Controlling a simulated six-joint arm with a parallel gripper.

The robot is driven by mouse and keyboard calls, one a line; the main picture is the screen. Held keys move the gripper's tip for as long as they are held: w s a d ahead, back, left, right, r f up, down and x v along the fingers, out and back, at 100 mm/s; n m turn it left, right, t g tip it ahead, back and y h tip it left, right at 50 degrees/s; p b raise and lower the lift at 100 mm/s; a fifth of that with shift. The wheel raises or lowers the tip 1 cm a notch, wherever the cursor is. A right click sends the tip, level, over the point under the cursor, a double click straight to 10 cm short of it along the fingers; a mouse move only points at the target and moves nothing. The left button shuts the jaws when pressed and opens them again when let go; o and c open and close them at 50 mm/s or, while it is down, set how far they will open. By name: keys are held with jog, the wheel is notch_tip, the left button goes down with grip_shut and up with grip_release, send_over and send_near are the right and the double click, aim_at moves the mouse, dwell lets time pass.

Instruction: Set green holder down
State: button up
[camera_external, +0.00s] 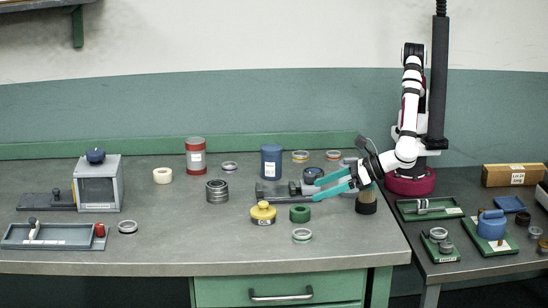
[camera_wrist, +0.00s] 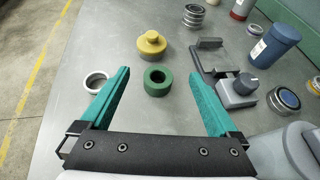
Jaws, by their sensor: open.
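The green holder (camera_external: 300,214) is a short ring-shaped block with a hole in its top. It stands upright on the grey workbench, just right of the yellow oil container (camera_external: 263,213). My gripper (camera_external: 316,190) is low over the bench, its teal fingers spread wide. In the wrist view the green holder (camera_wrist: 158,81) lies between and ahead of the open fingers of my gripper (camera_wrist: 160,85). Neither finger touches it, and nothing is held.
A metal ring (camera_wrist: 96,81) lies left of the holder. A grey fixture with a knob (camera_wrist: 237,88) is close on the right. A blue canister (camera_external: 271,162) stands behind. The bench front edge (camera_external: 200,268) is nearby, with some clear surface before it.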

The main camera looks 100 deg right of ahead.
jog(key=d+r+m+g+h, duration=0.2)
jog(key=d+r+m+g, duration=0.15)
jog(key=d+m, duration=0.55)
jog(key=d+r+m+g+h, duration=0.2)
jog(key=d+r+m+g, duration=0.15)
jog(key=d, duration=0.95)
jog(key=s+d+r+m+g+y, duration=0.1)
jog(key=s+d+m+g+y, duration=0.35)
jog(key=s+d+m, duration=1.1)
jog(key=s+a+m+g+y, duration=0.1)
jog(key=s+a+m+y, duration=0.2)
jog(key=m, duration=0.8)
jog(key=s+a, duration=0.2)
jog(key=s, duration=0.1)
jog(key=shift+a+f+y, duration=0.15)
jog(key=shift+f+y, duration=0.05)
jog(key=shift+y, duration=0.15)
